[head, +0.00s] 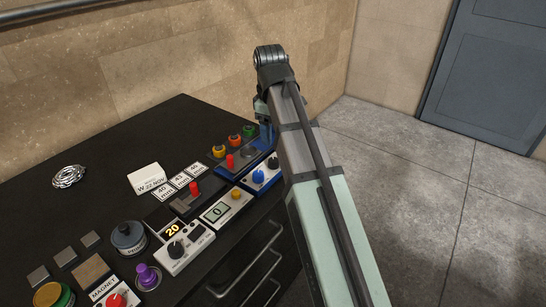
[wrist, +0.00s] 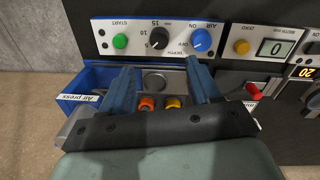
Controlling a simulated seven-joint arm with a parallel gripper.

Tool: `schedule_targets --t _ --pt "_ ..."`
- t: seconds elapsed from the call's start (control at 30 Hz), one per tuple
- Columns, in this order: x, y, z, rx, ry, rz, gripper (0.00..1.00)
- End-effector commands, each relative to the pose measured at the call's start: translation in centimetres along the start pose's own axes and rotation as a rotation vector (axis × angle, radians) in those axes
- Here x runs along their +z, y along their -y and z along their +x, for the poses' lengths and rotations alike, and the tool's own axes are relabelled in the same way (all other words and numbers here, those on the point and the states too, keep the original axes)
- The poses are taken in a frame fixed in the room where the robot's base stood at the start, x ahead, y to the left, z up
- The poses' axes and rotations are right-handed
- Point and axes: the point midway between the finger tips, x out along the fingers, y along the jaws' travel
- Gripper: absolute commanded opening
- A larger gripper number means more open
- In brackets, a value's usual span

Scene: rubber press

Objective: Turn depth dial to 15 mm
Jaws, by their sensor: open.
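The depth dial (wrist: 158,39) is a black knob on a white panel (wrist: 105,50) with blue edging. The wrist view shows it upside down, with 10 and 15 printed around it and DEPTH lettered beside it. Its exact setting is too small to read. In the head view the dial (head: 272,163) is small, beside my arm. My gripper (wrist: 160,70) is open and empty, with its two blue fingers apart just short of the panel. The dial lies beyond the fingertips, roughly between them in the picture. In the head view my arm mostly hides the gripper.
On the same panel are a green START button (wrist: 120,41) and a blue AIR knob (wrist: 201,37). Orange and yellow buttons (wrist: 172,102) lie below, between my fingers. A meter panel (wrist: 276,47) and a red handle (wrist: 252,89) are at right.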

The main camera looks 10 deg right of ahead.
Motion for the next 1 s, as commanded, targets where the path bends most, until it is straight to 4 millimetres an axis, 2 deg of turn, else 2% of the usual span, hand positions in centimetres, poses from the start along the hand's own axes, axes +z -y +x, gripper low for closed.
schedule_targets --t 0.03,0.3,0.6,0.8,1.0 --pt "0.1 0.1 1.0 -0.001 0.001 0.0 0.62" --pt "0.1 0.1 5.1 -0.001 0.001 0.001 0.62" --pt "0.1 0.0 8.9 0.0 0.001 0.0 0.62" --pt "0.1 0.0 10.2 0.001 0.0 0.0 0.62" --pt "0.0 0.0 10.6 0.001 0.0 0.0 0.62"
